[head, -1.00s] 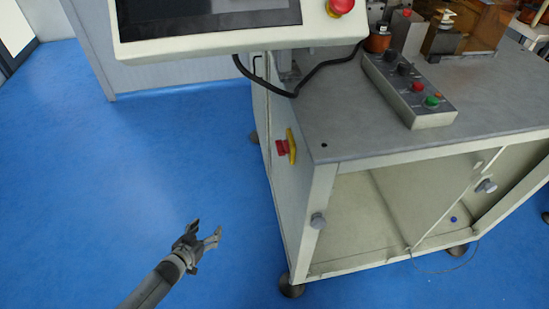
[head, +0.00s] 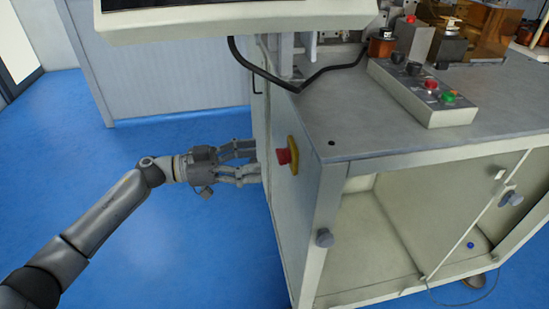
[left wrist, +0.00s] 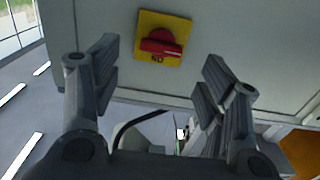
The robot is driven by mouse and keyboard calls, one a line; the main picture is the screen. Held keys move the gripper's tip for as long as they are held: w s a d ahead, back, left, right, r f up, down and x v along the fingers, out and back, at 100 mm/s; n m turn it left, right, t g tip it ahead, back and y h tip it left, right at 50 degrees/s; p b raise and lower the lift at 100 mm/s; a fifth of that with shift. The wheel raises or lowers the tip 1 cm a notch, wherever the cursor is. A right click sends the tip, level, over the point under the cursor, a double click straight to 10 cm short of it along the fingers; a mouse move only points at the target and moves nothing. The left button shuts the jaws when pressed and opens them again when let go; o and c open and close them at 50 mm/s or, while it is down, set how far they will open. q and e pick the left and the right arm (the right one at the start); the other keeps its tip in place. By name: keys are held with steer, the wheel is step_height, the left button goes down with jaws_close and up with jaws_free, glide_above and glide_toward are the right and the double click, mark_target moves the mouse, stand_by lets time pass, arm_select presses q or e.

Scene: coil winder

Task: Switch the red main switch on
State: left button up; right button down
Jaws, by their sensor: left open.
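The red main switch (head: 283,157) sits on a yellow plate (head: 294,155) on the left side wall of the machine cabinet. In the left wrist view the red knob (left wrist: 160,44) on its yellow plate (left wrist: 173,20) shows ahead, between and beyond the open fingers. My left gripper (head: 256,161) is open and empty, close to the cabinet side just left of the switch in the head view. Its fingers (left wrist: 160,75) appear apart from the knob. My right gripper is not in view.
The cabinet's grey top (head: 360,120) carries a button box (head: 425,92) with several knobs and buttons. A black cable (head: 305,80) hangs beside the screen panel (head: 240,25) above. Blue floor (head: 180,250) is free on the left.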

mark_target(277, 156)
arm_select(q)
steer(key=x, duration=0.6)
steer(key=shift+w, duration=0.1)
steer(key=shift+c, duration=0.4)
steer(key=c, duration=0.9)
